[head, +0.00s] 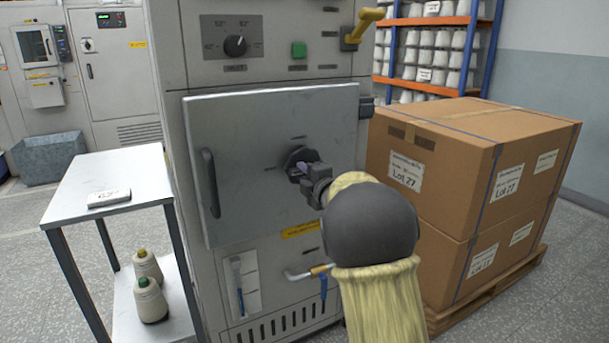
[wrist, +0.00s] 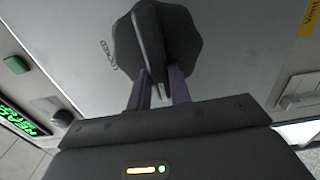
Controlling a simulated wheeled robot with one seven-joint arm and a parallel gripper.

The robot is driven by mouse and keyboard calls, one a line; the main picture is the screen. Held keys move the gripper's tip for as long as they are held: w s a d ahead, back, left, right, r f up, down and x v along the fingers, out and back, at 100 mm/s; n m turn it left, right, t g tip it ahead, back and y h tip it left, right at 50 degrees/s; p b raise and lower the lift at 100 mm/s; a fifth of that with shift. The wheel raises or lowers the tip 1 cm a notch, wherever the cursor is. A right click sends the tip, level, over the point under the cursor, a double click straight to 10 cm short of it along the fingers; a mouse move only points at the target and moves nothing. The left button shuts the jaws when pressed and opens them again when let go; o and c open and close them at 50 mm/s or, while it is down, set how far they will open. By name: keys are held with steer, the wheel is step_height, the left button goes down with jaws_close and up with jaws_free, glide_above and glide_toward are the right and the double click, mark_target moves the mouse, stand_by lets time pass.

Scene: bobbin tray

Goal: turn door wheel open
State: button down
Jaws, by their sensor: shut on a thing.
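The grey metal door (head: 245,125) of the machine is closed, or nearly so, at the middle of the head view. The door wheel (head: 298,155) is a dark lobed knob on its right half, with a raised bar across it. In the wrist view the wheel (wrist: 180,30) and its bar are large and close. My gripper (head: 304,171) is at the wheel, its purple fingers one on each side of the bar's near end; the wrist view shows the gripper (wrist: 158,92) shut on it. My arm hides part of the door's lower right. A dark handle (head: 210,183) is on the door's left side.
Stacked cartons (head: 450,165) stand on a pallet close to my arm's right. A yellow lever (head: 362,25) sticks out above right.

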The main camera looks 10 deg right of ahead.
steer(key=c, duration=1.3)
jaws_free()
steer(key=shift+f, duration=0.1)
steer(key=p+v, duration=0.1)
steer(key=v, duration=1.6)
steer(key=shift+s+p, duration=0.2)
steer(key=shift+p, duration=0.15)
